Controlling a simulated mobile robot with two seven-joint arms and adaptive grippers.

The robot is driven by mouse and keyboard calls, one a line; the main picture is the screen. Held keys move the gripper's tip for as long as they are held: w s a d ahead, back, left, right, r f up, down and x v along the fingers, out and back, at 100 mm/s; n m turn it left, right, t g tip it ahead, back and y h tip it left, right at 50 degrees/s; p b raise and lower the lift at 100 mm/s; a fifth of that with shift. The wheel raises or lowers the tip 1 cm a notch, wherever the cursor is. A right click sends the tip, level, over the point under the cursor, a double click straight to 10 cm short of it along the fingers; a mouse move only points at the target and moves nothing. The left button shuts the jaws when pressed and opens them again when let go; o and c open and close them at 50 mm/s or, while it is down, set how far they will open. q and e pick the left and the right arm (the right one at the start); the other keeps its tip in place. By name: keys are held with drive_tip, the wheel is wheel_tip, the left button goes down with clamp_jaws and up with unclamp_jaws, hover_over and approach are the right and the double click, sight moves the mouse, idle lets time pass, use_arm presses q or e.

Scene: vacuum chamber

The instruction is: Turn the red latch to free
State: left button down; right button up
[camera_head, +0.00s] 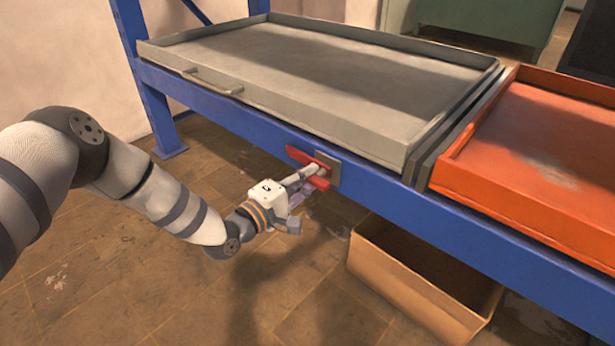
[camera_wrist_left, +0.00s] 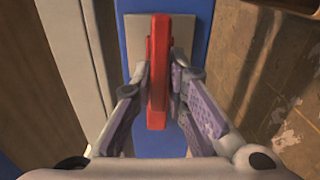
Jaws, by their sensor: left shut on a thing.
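The red latch (camera_head: 308,165) is a bar mounted on a small grey plate (camera_head: 328,170) on the front of the blue rack beam, below the grey tray. My left gripper (camera_head: 310,172) reaches it from the front left and is shut on the latch. In the left wrist view, the red latch (camera_wrist_left: 158,70) stands between the two fingers of my left gripper (camera_wrist_left: 160,85), with a finger on each side. The grey plate (camera_wrist_left: 138,45) shows behind it there. My right gripper is not in view.
The blue beam (camera_head: 380,195) runs across the rack front. A grey tray (camera_head: 300,70) with a handle (camera_head: 215,85) lies above it, and an orange tray (camera_head: 545,140) to the right. An open cardboard box (camera_head: 400,300) stands on the floor below.

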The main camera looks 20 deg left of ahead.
use_arm(q)
drive_tip(key=shift+s+d+f, duration=0.15)
drive_tip(key=shift+d, duration=0.1)
drive_tip(key=c, duration=1.8)
unclamp_jaws()
drive_tip(key=shift+o, duration=0.8)
drive_tip(key=shift+a, duration=0.1)
drive_tip(key=v, duration=1.2)
